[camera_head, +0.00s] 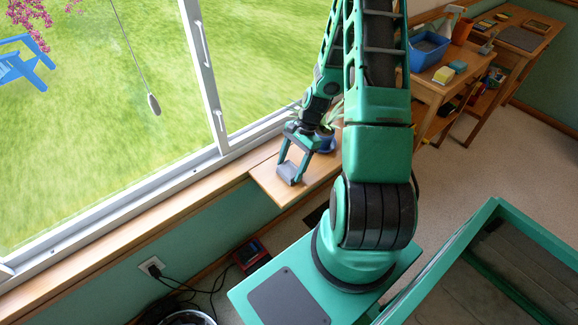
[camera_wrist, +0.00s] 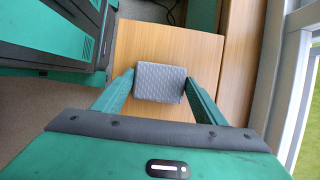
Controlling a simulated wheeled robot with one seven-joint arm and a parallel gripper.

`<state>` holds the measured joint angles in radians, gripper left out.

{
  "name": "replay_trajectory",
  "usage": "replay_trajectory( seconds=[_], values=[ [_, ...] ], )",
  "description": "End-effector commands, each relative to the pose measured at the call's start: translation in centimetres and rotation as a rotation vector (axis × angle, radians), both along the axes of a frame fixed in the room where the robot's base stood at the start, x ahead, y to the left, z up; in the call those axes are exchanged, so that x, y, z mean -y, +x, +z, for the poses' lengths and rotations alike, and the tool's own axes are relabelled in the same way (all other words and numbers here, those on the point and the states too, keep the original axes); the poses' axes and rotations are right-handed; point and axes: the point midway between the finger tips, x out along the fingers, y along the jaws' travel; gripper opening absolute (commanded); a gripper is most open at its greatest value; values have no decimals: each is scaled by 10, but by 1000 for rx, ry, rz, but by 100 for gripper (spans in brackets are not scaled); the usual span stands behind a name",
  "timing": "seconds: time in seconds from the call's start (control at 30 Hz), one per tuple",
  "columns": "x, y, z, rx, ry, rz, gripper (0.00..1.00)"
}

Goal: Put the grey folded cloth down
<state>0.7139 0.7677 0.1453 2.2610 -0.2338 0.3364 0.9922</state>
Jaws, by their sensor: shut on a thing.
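The grey folded cloth (camera_wrist: 160,83) is a small textured block between the two fingers of my gripper (camera_wrist: 160,84) in the wrist view. In the head view the cloth (camera_head: 290,172) shows between the fingertips of my gripper (camera_head: 291,174), over the wooden shelf (camera_head: 268,189) by the window. My gripper is shut on the cloth from both sides. The wooden shelf also shows under the cloth in the wrist view (camera_wrist: 150,45). I cannot tell whether the cloth touches the wood.
The window sill (camera_head: 150,222) runs along the left. A wooden table (camera_head: 432,88) with a blue bin (camera_head: 428,52) is at the back right. Bare shelf surrounds the cloth.

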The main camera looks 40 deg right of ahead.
Motion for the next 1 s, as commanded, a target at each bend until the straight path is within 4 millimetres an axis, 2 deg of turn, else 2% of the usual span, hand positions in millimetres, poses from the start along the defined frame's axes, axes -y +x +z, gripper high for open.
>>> replay_trajectory(
  seconds=[0.17,0.2,0.27,0.3,0.67,0.87,1.0],
  values=[
    [0,0,-1,-1,1,0,40],
    [0,0,-2,-1,1,0,67],
    [0,0,-2,-1,1,0,81],
    [0,0,-2,-1,1,0,83],
    [0,1,2,0,0,1,83],
    [10,1,27,2,-2,0,83],
    [22,2,54,2,-3,0,83]
  ],
)
